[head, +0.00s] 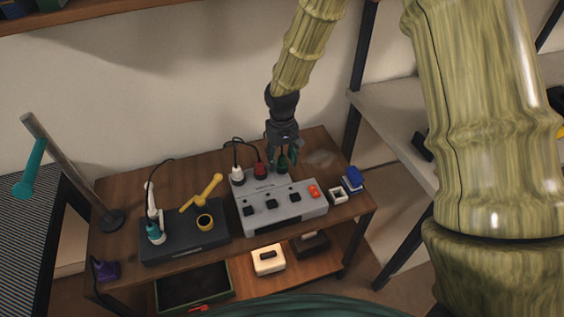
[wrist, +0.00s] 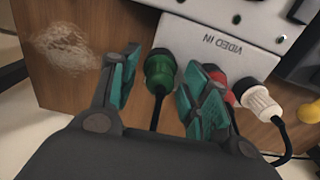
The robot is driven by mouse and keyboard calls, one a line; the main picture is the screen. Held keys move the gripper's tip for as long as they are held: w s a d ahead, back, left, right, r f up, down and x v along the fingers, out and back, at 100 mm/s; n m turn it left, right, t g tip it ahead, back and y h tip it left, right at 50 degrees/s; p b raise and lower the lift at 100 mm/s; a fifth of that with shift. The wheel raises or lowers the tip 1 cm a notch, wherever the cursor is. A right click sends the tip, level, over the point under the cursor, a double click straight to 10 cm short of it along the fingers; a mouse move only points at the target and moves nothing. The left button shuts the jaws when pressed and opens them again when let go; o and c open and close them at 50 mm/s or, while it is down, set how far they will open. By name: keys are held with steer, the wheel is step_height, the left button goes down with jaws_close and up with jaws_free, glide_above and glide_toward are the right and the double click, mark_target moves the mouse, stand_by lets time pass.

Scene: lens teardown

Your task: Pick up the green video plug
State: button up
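The green video plug (wrist: 160,72) sits at the edge of the grey box's VIDEO IN panel, with its black cable running back toward my wrist. In the head view the green plug (head: 282,165) is at the back edge of the grey box (head: 285,205), just under my gripper. My gripper (head: 284,155) is open, and in the wrist view its teal fingers (wrist: 165,85) stand on either side of the green plug. A gap shows on the plug's left. The right finger is close to it; I cannot tell whether they touch.
A red plug (head: 260,170) and a white plug (head: 237,174) stand beside the green one along the same edge. A blue block (head: 352,180) and a white square ring (head: 338,195) lie right of the grey box. A dark box (head: 185,238) is on the left.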

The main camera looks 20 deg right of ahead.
jaws_close()
steer(key=shift+r, duration=0.15)
